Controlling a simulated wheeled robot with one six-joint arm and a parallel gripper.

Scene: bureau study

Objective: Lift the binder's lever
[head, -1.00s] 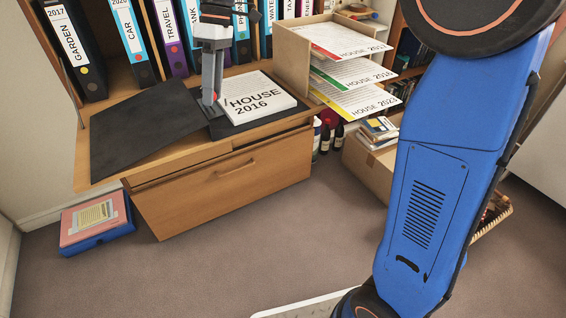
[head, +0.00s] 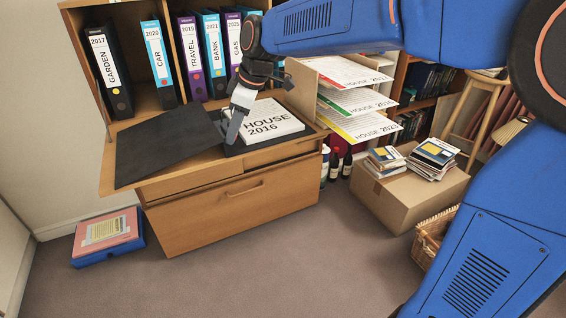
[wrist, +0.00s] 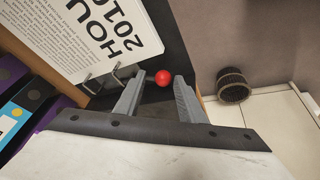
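The open binder (head: 160,145) lies on the desk, its dark cover folded out to the left. A stack of white pages marked HOUSE 2016 (head: 268,121) lies in its right half. In the wrist view the pages (wrist: 85,35) are at upper left, beside metal rings (wrist: 103,76). The lever's red ball tip (wrist: 163,77) shows between the fingertips of my gripper (wrist: 160,76), with gaps on both sides. The rest of the lever is hard to make out. My gripper (head: 233,130) is open and tilted at the pages' left edge in the head view.
Upright binders (head: 190,60) stand on the shelf behind. A paper tray stack (head: 350,100) stands right of the open binder. A cardboard box (head: 390,200) with books is on the floor at right. The floor (head: 270,260) in front is clear.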

